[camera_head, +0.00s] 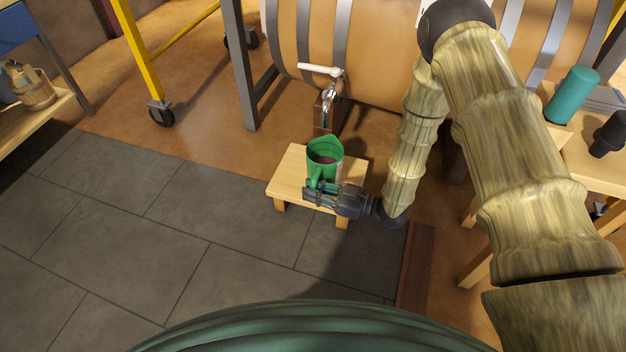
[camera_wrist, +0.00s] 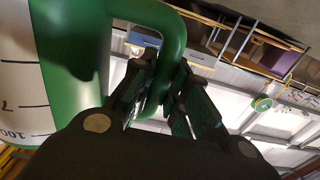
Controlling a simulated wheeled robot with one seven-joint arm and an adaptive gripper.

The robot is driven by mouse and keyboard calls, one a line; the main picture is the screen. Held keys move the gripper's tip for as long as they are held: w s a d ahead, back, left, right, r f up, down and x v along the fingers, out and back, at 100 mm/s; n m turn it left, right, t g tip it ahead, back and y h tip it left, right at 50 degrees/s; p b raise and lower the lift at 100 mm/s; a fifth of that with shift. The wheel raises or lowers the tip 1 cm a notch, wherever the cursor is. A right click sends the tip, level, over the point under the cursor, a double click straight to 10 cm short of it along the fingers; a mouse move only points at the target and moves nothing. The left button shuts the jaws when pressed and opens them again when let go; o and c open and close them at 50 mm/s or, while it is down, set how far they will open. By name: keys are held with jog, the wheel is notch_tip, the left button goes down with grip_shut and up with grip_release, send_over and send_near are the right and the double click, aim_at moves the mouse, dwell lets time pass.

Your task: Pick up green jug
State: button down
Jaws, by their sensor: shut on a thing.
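The green jug (camera_head: 326,152) is upright on or just above a small wooden stool (camera_head: 288,178), under the tap of a big barrel. I cannot tell whether its base touches the stool. Its inside looks dark reddish. My gripper (camera_head: 318,195) is at the jug's near side, shut on its handle. In the wrist view the jug's body (camera_wrist: 75,50) with a white marked scale fills the left side. The green handle (camera_wrist: 172,45) runs down between my two fingers (camera_wrist: 160,100). The lower end of the handle is partly hidden by the fingers.
The barrel (camera_head: 375,65) with its tap (camera_head: 328,85) stands close behind the jug. A wooden table (camera_head: 600,165) at the right holds a teal cylinder (camera_head: 572,95) and a dark object (camera_head: 609,135). A yellow wheeled frame (camera_head: 137,50) stands at the left. The tiled floor at the left is clear.

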jog(key=s+r+p, duration=0.1)
jog(key=s+p, duration=0.3)
jog(key=s, duration=0.5)
jog(key=shift+s+d, duration=0.2)
jog(key=shift+s, duration=0.15)
dwell(0.4)
jog(key=c, duration=2)
grip_release()
grip_shut()
